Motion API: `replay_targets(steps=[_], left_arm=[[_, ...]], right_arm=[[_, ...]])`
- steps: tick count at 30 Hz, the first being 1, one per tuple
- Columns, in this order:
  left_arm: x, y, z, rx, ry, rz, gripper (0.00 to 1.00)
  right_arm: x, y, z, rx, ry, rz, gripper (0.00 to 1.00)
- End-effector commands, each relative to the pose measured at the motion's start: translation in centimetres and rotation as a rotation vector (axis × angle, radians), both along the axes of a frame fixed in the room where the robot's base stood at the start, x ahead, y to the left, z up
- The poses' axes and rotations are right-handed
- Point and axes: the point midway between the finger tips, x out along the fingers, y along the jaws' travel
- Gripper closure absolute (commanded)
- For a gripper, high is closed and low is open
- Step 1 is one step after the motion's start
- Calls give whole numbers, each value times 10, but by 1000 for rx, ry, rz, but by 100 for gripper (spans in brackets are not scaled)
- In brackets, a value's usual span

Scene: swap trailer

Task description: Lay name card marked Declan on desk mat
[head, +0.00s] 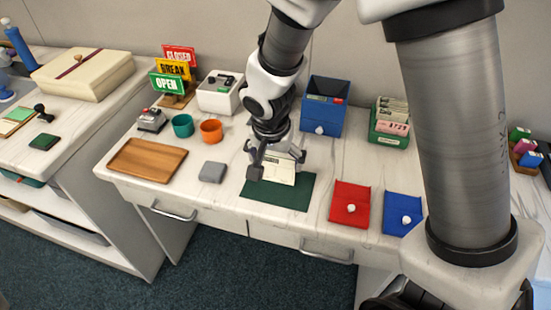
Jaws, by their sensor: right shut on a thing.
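A dark green desk mat (262,196) lies at the front middle of the white desk. My right gripper (276,166) is over the mat's back part and is shut on a cream name card (283,176). The card shows between and below the fingers, at the mat's back edge. Its lettering is too small to read, and I cannot tell whether it touches the mat. The gripper hides part of the card. My left gripper is not in view.
Left of the mat are a grey block (212,172) and a wooden tray (147,160). Behind stand a blue box (324,106) and a green card box (389,130). An orange cup (211,131) stands back left.

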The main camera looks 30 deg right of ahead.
Motion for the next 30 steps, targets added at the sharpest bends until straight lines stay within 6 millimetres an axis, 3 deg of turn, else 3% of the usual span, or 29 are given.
replay_targets(steps=[13, 18, 22, 23, 25, 30], left_arm=[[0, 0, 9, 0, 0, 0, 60], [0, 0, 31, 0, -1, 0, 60], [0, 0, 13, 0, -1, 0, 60], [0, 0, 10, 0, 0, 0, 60], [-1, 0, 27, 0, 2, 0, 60], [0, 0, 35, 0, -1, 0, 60]], right_arm=[[6, -8, -47, 118, 103, -2, 19], [10, -13, -49, 199, 168, -6, 19], [17, -21, -71, 325, 271, -10, 19], [19, -22, -73, 352, 293, -9, 19], [20, -24, -64, 390, 334, -5, 19], [23, -28, -72, 474, 406, -5, 22]])
